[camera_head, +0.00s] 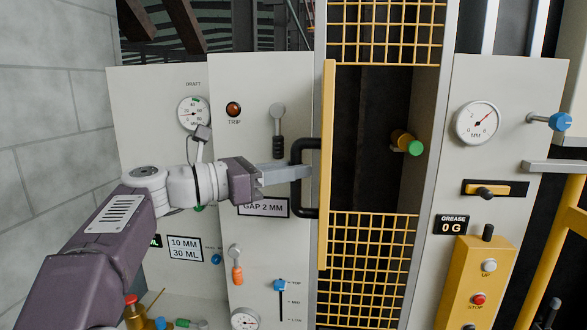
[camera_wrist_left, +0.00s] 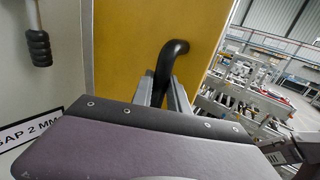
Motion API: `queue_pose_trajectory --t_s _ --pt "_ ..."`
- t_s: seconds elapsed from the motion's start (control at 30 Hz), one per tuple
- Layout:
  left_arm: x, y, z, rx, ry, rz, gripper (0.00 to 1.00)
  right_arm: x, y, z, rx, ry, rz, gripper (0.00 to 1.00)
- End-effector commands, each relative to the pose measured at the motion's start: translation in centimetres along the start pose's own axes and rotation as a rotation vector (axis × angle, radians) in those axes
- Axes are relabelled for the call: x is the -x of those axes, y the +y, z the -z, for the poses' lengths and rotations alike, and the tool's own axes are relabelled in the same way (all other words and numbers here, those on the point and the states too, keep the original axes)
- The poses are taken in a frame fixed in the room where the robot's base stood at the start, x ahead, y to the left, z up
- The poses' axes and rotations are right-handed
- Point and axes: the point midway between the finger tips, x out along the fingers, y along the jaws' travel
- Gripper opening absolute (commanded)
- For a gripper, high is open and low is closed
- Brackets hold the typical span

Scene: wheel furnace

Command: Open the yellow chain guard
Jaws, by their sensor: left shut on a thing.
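The yellow chain guard (camera_head: 327,165) stands swung out from the opening, seen nearly edge-on in the head view. Its flat yellow face fills the upper middle of the left wrist view (camera_wrist_left: 130,50). A black bar handle (camera_head: 298,151) sits on its left side; it also shows in the left wrist view (camera_wrist_left: 170,57). My left gripper (camera_head: 304,172) is shut on this handle, with the fingers on either side of it. The uncovered dark opening (camera_head: 375,120) lies to the right of the guard.
Yellow mesh panels lie above (camera_head: 388,30) and below (camera_head: 370,265) the opening. A grey lever (camera_head: 277,112) and a GAP 2 MM sign (camera_head: 263,208) are on the panel near my left gripper.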

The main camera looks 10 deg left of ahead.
Motion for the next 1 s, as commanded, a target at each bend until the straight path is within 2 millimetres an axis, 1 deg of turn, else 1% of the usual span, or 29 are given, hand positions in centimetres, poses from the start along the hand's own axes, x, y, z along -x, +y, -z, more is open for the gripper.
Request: queue_pose_trajectory --t_s 0.57,0.6,0.63,0.67,0.93,1.0 --pt "0.01 0.23 -0.22 -0.001 -0.005 -0.006 0.00 0.12 0.00 0.01 0.000 0.000 0.000 0.36" --pt "0.02 0.23 -0.22 -0.002 -0.005 -0.006 0.31 0.12 0.00 0.01 0.000 0.000 0.000 0.36" --pt "0.01 0.22 -0.21 -0.002 -0.004 -0.006 0.39 0.12 0.00 0.01 0.000 0.000 0.000 0.36" --pt "0.01 0.21 -0.19 -0.001 -0.004 -0.006 0.41 0.12 0.00 0.01 0.000 0.000 0.000 0.36" --pt "0.05 0.18 -0.07 0.000 -0.002 -0.003 0.41 0.06 0.00 0.01 0.000 0.000 0.000 0.36" --pt "0.54 0.25 0.04 -0.001 -0.003 -0.005 0.41 -0.21 0.01 -0.02 0.000 0.000 0.000 0.36"
